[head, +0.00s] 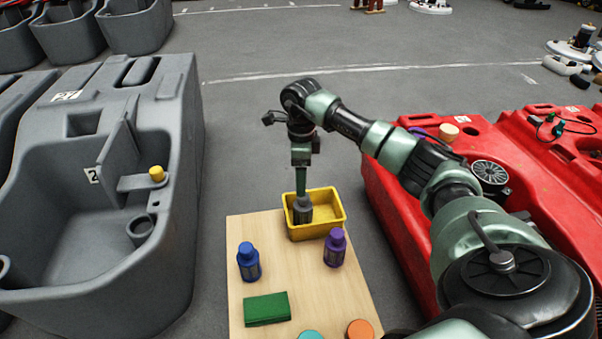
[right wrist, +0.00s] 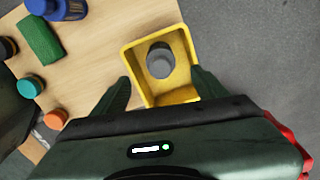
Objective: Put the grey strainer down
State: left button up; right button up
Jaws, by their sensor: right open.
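The grey strainer (head: 302,212) stands in the yellow bin (head: 333,231) at the far end of the wooden table. In the right wrist view the strainer (right wrist: 160,61) shows from above, inside the walls of the yellow bin (right wrist: 134,62). My right gripper (head: 301,190) points down over the bin, just above the strainer. In the right wrist view its two fingers (right wrist: 163,88) are spread apart, with nothing clearly held between them. My left gripper is not in view.
The wooden table (head: 285,270) also holds a blue bottle (head: 248,263), a purple bottle (head: 335,249), a green block (head: 267,308), an orange lid (head: 359,330) and a teal lid (head: 310,335). A grey tank (head: 170,240) stands left, a red tank (head: 395,205) right.

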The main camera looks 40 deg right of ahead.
jog(key=shift+r, duration=0.25)
